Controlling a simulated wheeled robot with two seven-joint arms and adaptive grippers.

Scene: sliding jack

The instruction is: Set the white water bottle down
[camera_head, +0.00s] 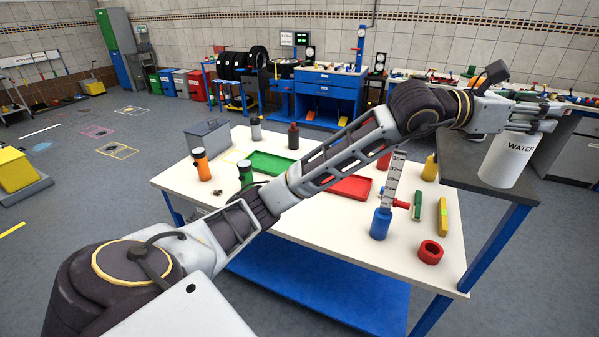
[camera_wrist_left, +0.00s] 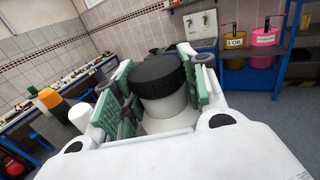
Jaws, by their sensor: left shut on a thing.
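The white water bottle (camera_head: 508,160), labelled "WATER", is at the right of the head view. My left gripper (camera_head: 530,118) is shut around its upper part. In the left wrist view, the bottle's black cap (camera_wrist_left: 158,75) and white neck show between the green finger pads of my left gripper (camera_wrist_left: 155,103). The bottle looks about upright over the dark grey tabletop (camera_head: 460,160), close to its front edge. I cannot tell whether its base touches that top. My right gripper is out of view.
In the wrist view, an orange bottle (camera_wrist_left: 52,100) and a white cylinder (camera_wrist_left: 82,117) stand left of the gripper.

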